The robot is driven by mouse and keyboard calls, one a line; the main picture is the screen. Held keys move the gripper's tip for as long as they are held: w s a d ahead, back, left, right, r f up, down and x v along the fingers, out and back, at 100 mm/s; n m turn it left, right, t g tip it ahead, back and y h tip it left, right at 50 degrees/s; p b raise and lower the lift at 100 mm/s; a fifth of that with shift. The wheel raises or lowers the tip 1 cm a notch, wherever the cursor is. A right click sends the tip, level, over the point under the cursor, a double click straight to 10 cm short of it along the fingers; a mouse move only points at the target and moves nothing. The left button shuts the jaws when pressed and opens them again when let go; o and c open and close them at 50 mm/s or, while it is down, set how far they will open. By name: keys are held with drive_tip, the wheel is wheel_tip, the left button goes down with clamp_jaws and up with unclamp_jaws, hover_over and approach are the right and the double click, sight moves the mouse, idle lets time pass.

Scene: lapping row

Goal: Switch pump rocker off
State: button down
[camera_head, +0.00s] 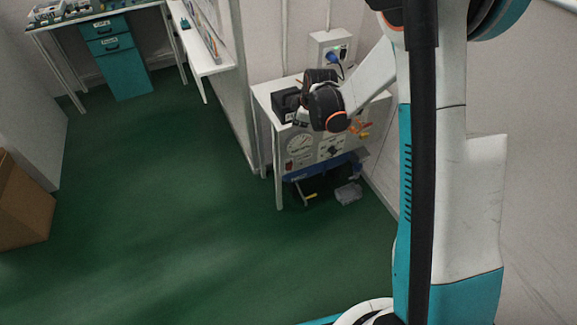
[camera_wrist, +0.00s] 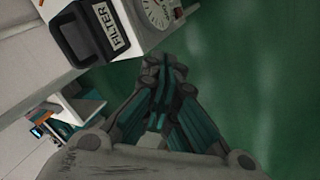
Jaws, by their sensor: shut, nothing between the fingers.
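In the head view a white bench unit (camera_head: 264,118) has a front panel with a round dial gauge (camera_head: 299,144). A small plate with a dark control (camera_head: 331,150) sits right of the gauge; I cannot tell whether it is the pump rocker or how it is set. In the wrist view my gripper (camera_wrist: 166,68) is shut and empty, its teal fingers together over green floor. The gauge (camera_wrist: 158,11) shows beyond the fingertips at the top edge, apart from them. No rocker can be made out in the wrist view. My arm hides part of the unit in the head view.
A black box labelled FILTER (camera_wrist: 88,35) stands on the unit's top, left of my gripper in the wrist view; it also shows in the head view (camera_head: 287,104). A wall socket box (camera_head: 330,48) with a blue plug is behind. Green floor (camera_head: 170,190) in front is clear.

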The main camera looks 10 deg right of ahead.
sight(289, 168)
wheel_tip(289, 168, down, 27)
drive_tip(key=w+n+p, duration=0.1)
drive_tip(key=w+n, duration=0.1)
drive_tip(key=n, duration=0.4)
drive_tip(key=shift+d+f+n+g, duration=0.15)
drive_tip(key=shift+f+n+g, duration=0.05)
drive_tip(key=shift+n+g, duration=0.2)
drive_tip(key=shift+w+a+f+b, duration=0.3)
drive_tip(key=shift+w+f+b, duration=0.55)
drive_tip(key=shift+w+f, duration=0.55)
drive_tip(key=shift+w+a+f+b, duration=0.25)
drive_tip(key=shift+w+f+b, duration=0.6)
drive_tip(key=shift+w+f, duration=0.5)
drive_tip(key=shift+w+a+f+b, duration=0.3)
drive_tip(key=shift+w+f+b, duration=0.55)
drive_tip(key=shift+w+f, duration=0.55)
drive_tip(key=shift+s, duration=0.2)
